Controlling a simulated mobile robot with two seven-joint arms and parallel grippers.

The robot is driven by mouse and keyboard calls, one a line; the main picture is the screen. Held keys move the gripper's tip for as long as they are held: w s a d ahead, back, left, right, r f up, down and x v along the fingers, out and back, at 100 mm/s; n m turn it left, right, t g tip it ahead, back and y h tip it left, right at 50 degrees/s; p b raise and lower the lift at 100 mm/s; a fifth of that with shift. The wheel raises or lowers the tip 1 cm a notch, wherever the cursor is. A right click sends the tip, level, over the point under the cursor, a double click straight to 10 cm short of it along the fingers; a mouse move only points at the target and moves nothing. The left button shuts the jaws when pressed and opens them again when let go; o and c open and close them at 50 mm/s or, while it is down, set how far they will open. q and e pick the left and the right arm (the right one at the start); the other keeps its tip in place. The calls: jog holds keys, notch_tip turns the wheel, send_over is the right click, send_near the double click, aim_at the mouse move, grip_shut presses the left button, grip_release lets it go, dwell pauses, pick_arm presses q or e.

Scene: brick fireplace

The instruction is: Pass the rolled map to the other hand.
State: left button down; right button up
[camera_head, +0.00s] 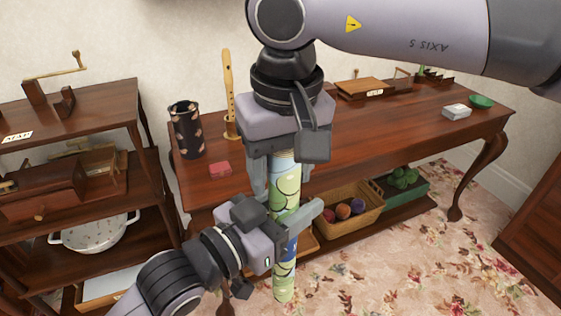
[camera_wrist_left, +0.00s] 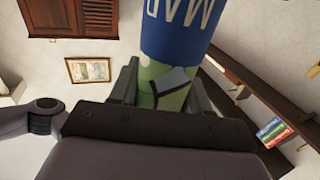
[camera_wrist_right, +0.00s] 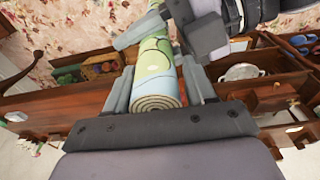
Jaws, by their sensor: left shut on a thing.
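The rolled map (camera_head: 285,188) is a green, yellow and blue tube, upright in front of the table in the head view. My left gripper (camera_head: 287,222) is shut on it around its middle, coming from the lower left. In the left wrist view the map (camera_wrist_left: 178,35) shows a blue band with white "MAP" letters. My right gripper (camera_head: 280,180) points down from above, with its fingers on either side of the map's upper end. The right wrist view shows the map's spiral end (camera_wrist_right: 157,103) between those fingers, which look open with slight gaps. The top end is partly hidden in the head view.
A shelf unit (camera_head: 85,110) stands left. Flowered carpet (camera_head: 400,270) is open at right.

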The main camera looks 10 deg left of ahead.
aim_at(271, 210)
jog(key=c, duration=0.7)
pick_arm(q)
jog(key=shift+c, duration=2.3)
grip_release()
pick_arm(e)
jog(key=shift+c, duration=0.5)
pick_arm(q)
jog(key=v, duration=0.7)
jog(key=shift+s, duration=0.1)
jog(key=shift+a+r+t, duration=0.3)
jog(key=shift+a, duration=0.05)
jog(key=w+a+f+n+t+y, duration=0.1)
jog(key=a+f+n+y, duration=0.15)
jog(key=f, duration=0.35)
jog(key=w+a+f+n+y, duration=0.2)
jog(key=a+f, duration=0.2)
jog(key=f, duration=0.3)
jog(key=s+a+f+g+y, duration=0.2)
jog(key=s+f, duration=0.2)
jog(key=f, duration=0.6)
jog(key=s+a+f+n+g+y, duration=0.1)
jog(key=s+a+f+g+y, duration=0.2)
jog(key=f, duration=0.7)
jog(key=shift+s, duration=1.2)
